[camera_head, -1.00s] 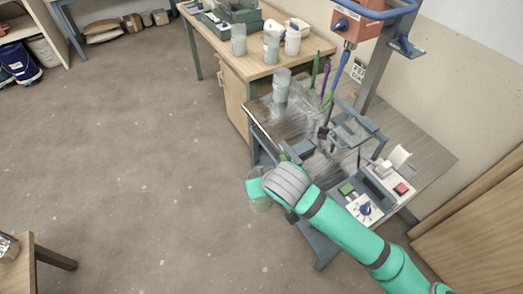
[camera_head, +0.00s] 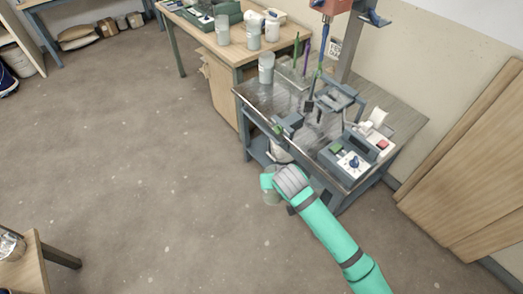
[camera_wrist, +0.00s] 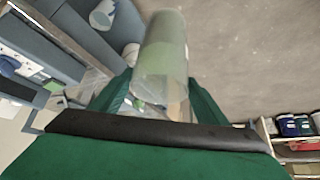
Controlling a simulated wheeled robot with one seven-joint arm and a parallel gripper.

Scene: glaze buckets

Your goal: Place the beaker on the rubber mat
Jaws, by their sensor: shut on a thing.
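My gripper (camera_head: 270,184) is shut on a clear, slightly greenish beaker (camera_wrist: 163,55). In the wrist view the beaker stands between the two green fingers, its lower part partly hidden by them. In the head view the beaker (camera_head: 271,198) hangs over the floor, just in front of the near edge of the grey work table (camera_head: 262,119). I cannot make out the rubber mat for certain; dark items on the table may hide it or be it.
The table carries a mixer stand (camera_head: 338,97), a control box (camera_head: 350,162) and another beaker (camera_head: 266,68). A wooden bench (camera_head: 236,58) with several containers stands behind. A white bucket (camera_head: 280,150) sits under the table's edge.

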